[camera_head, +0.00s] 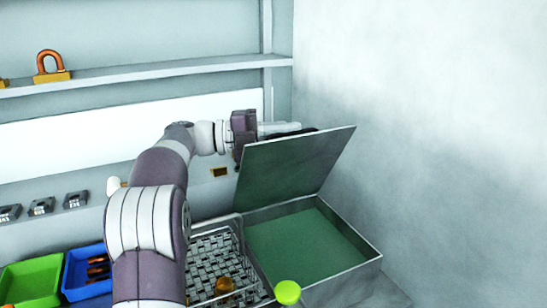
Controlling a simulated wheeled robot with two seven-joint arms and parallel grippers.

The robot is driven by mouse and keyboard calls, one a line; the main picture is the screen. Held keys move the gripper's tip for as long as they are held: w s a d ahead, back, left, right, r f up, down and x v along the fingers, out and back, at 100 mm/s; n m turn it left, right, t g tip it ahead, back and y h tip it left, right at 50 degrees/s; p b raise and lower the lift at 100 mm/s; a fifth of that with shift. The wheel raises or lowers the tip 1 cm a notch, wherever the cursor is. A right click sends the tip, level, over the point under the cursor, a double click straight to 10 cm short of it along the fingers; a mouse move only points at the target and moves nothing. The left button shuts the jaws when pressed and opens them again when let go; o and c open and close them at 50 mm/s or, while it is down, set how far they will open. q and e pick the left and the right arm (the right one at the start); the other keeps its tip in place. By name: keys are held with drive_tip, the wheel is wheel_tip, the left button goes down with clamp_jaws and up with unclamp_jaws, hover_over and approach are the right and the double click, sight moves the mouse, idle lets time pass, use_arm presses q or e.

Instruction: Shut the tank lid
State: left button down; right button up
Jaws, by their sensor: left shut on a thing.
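The tank (307,247) is an open shallow grey box with a green inside, at the lower right of the head view. Its lid (293,168) is a flat panel, green on the face I see, raised and tilted up over the tank's back side. My left gripper (290,129) is at the lid's upper left edge, shut on the lid. Its fingertips are partly hidden behind the lid's top edge. My right gripper is not in view.
A green knob (287,292) stands at the tank's front. Blue (76,277) and green (32,280) bins sit at the lower left. A shelf (150,73) with an orange padlock-like object (52,67) runs above my arm.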

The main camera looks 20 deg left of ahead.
use_arm(q)
drive_tip(key=s+d+f+m+y+b, duration=0.3)
drive_tip(key=s+d+f+m+b, duration=0.2)
drive_tip(key=b, duration=0.9)
drive_tip(key=s+d+f+m+y+b, duration=0.3)
drive_tip(key=d+f+m+b, duration=0.3)
drive_tip(key=f+b, duration=0.6)
drive_tip(key=shift+s+d+m+t+b, duration=0.25)
drive_tip(key=shift+s+m+t+b, duration=0.15)
drive_tip(key=shift+s+m+b, duration=0.6)
drive_tip(key=shift+w+f+n, duration=0.1)
drive_tip(key=shift+f+n, duration=0.05)
drive_tip(key=shift+n, duration=0.15)
drive_tip(key=c, duration=1.2)
unclamp_jaws()
drive_tip(key=s+d+r+p, duration=0.3)
drive_tip(key=d+r+p, duration=0.5)
drive_tip(key=d+r, duration=0.3)
drive_tip(key=shift+d, duration=0.2)
